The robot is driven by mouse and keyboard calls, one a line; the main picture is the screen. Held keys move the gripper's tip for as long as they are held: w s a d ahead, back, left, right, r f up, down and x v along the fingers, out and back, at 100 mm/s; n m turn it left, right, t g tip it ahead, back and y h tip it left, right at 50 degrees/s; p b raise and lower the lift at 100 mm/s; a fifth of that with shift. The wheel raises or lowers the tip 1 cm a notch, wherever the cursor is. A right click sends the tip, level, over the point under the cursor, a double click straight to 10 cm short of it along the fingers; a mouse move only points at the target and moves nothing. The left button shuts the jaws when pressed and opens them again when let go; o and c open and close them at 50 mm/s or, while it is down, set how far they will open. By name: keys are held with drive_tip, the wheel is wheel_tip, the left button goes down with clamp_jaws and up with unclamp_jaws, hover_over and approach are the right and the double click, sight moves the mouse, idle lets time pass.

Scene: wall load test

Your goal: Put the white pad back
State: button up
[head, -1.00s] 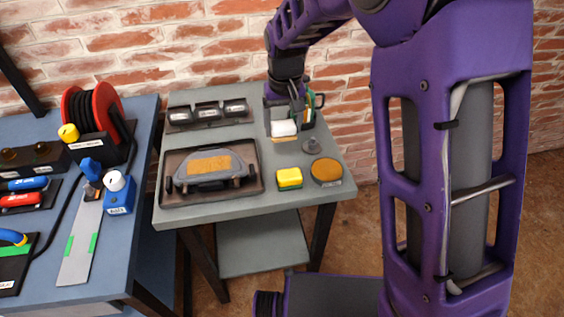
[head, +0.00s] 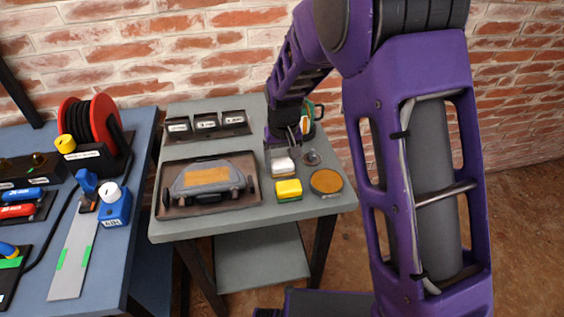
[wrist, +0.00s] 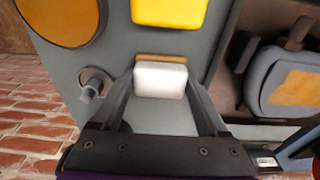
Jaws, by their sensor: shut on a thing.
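My gripper (wrist: 160,88) is shut on the white pad (wrist: 160,80), one finger on each side of it. In the head view the white pad (head: 282,166) is at the fingertips of my gripper (head: 281,150), low over the grey table beside the yellow sponge (head: 288,189). A thin tan strip (wrist: 161,58) shows along the pad's far edge in the wrist view. I cannot tell whether the pad touches the table. The yellow sponge also shows in the wrist view (wrist: 170,8), just beyond the pad.
A brown round disc (head: 326,182) and a small grey knob (head: 312,158) stand right of the pad. A tray (head: 165,208) with a grey tool (head: 207,176) lies left. Labelled containers (head: 206,122) stand behind. A blue table (head: 130,225) with tools is further left.

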sight(283, 166)
drive_tip(key=o, duration=1.3)
drive_tip(key=shift+o, duration=0.2)
drive_tip(key=shift+r, duration=0.1)
wheel_tip(283, 166, up, 12)
drive_tip(key=s+p, duration=0.1)
drive_tip(key=p, duration=0.1)
drive_tip(key=shift+s+d, duration=0.2)
drive_tip(key=shift+d, duration=0.05)
drive_tip(key=shift+r, duration=0.1)
